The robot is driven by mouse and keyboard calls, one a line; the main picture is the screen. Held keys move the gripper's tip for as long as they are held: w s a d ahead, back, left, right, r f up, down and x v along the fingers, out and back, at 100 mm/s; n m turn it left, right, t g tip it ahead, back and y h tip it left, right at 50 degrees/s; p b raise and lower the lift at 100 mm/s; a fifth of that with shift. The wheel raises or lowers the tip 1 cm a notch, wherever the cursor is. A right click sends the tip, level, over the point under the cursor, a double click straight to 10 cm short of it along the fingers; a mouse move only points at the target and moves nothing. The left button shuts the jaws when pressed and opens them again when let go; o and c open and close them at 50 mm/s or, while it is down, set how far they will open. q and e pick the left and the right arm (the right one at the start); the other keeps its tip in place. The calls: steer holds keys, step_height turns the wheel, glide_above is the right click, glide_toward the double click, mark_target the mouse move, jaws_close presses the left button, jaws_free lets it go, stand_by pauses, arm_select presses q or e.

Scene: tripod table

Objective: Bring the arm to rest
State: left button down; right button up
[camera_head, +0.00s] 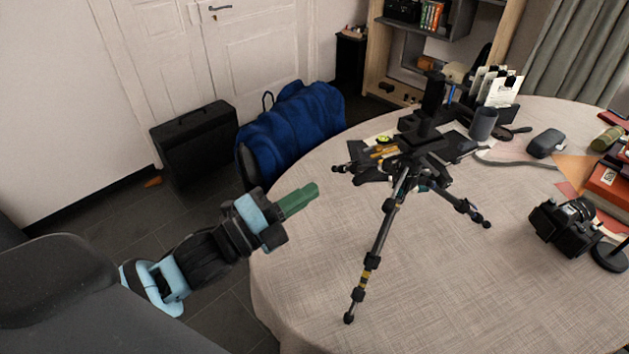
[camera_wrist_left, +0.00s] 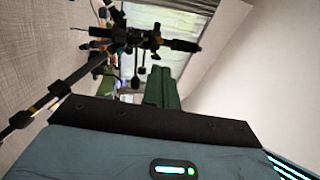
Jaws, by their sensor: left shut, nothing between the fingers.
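My left gripper (camera_head: 298,199) has green fingers and is shut and empty. It is held near the left edge of the round table (camera_head: 480,280), to the left of the tripod and apart from it. In the left wrist view the green fingers (camera_wrist_left: 162,90) show at the middle, pressed together. The black tripod (camera_head: 385,220) stands on the table with its legs spread; part of it shows in the left wrist view (camera_wrist_left: 125,35) at the upper left. My right gripper is not in view.
A camera (camera_head: 565,227) lies on the table at the right. A grey mug (camera_head: 483,124), a dark case (camera_head: 546,143) and papers are behind the tripod. A black case (camera_head: 196,142) stands on the floor.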

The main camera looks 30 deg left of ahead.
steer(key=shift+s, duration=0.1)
